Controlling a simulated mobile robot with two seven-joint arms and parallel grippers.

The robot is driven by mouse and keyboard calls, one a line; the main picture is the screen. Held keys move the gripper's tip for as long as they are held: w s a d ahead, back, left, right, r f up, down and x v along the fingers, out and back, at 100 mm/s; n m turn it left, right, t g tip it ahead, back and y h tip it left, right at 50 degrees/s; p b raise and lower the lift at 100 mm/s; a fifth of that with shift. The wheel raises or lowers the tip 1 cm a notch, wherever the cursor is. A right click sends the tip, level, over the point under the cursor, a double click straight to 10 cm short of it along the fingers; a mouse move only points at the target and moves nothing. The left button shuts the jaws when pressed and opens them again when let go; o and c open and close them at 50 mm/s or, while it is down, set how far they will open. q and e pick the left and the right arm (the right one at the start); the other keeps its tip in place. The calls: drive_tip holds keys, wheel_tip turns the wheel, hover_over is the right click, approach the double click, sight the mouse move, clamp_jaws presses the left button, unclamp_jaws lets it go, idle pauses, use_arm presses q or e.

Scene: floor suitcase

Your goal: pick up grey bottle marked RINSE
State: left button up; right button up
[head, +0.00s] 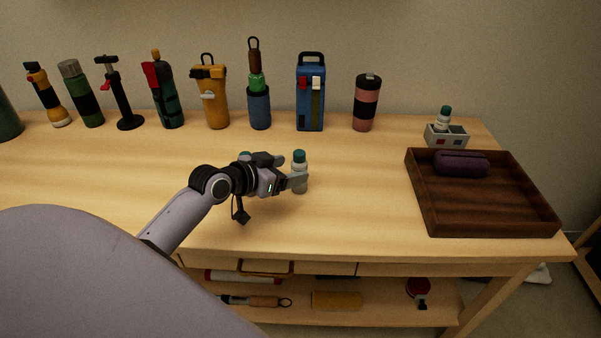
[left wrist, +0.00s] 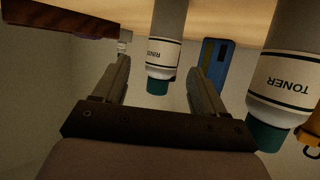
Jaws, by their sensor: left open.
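The grey bottle marked RINSE (left wrist: 163,54) has a white label and a teal cap. It shows upside down between my left fingers in the left wrist view, with a gap to each finger. In the head view the bottle (head: 299,171) stands upright on the table, partly covered by a finger. My left gripper (head: 289,179) is open around it. A similar grey bottle marked TONER (left wrist: 284,84) is beside it, outside the fingers. In the head view it is mostly hidden behind my gripper. My right gripper is not in view.
Several flasks and bottles, including a blue one (head: 310,92) and a pink one (head: 367,103), line the table's back. A dark wooden tray (head: 487,212) with a purple pouch (head: 461,164) is at right. Behind it a small caddy (head: 457,135) holds another teal-capped bottle (head: 444,119). The table between is clear.

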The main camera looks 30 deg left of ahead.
sight(293, 168)
use_arm(q)
drive_tip(key=shift+x, duration=2.3)
drive_tip(key=shift+a+f, duration=0.1)
drive_tip(key=shift+a, duration=0.05)
drive_tip(key=c, duration=1.1)
